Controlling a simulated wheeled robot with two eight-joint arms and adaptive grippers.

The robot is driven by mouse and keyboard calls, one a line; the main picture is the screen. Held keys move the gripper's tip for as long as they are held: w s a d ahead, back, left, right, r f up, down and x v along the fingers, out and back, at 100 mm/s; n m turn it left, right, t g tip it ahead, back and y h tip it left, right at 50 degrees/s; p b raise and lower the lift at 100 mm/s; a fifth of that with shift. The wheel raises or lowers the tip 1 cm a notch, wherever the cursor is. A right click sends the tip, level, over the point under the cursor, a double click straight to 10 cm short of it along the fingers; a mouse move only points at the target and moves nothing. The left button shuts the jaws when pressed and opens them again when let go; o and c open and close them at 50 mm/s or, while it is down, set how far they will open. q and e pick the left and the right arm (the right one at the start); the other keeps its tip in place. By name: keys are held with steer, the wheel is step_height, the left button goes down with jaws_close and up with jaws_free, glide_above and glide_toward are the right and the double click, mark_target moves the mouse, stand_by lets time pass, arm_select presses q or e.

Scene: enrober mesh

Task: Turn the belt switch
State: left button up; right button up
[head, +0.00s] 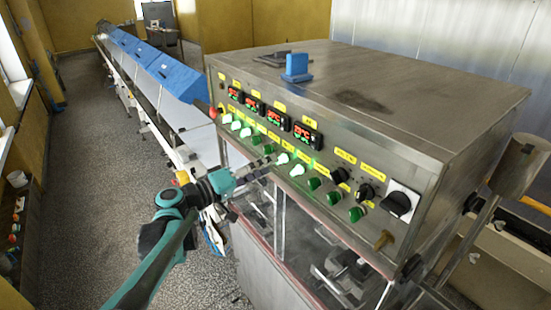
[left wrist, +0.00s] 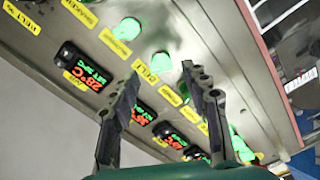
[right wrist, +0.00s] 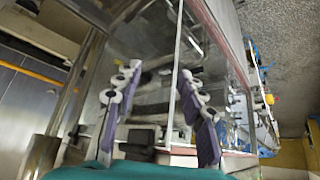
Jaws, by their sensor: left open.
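The control panel (head: 320,160) is the metal front of a machine, with rows of round knobs under yellow labels. In the left wrist view a label that seems to read BELT (left wrist: 145,72) lies beside a lit green knob (left wrist: 160,62). My left gripper (head: 268,161) is at the panel's knob row, and its fingers (left wrist: 163,74) are open on either side of that knob; contact cannot be told. In the head view, which knob is the belt switch is unclear. My right gripper (right wrist: 162,75) is open and empty in the right wrist view, facing the clear enclosure below the panel.
Red digital displays (head: 274,118) sit above the knobs. Two black knobs (head: 365,191) and a large black rotary switch (head: 400,204) are at the panel's right. A blue-covered conveyor (head: 172,77) runs away at the back left. The floor (head: 100,120) at left is clear.

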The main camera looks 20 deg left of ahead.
mark_target(281, 160)
arm_select(q)
steer(key=x, duration=0.3)
steer(key=shift+w+d, duration=0.2)
steer(key=shift+w, duration=0.1)
jaws_close()
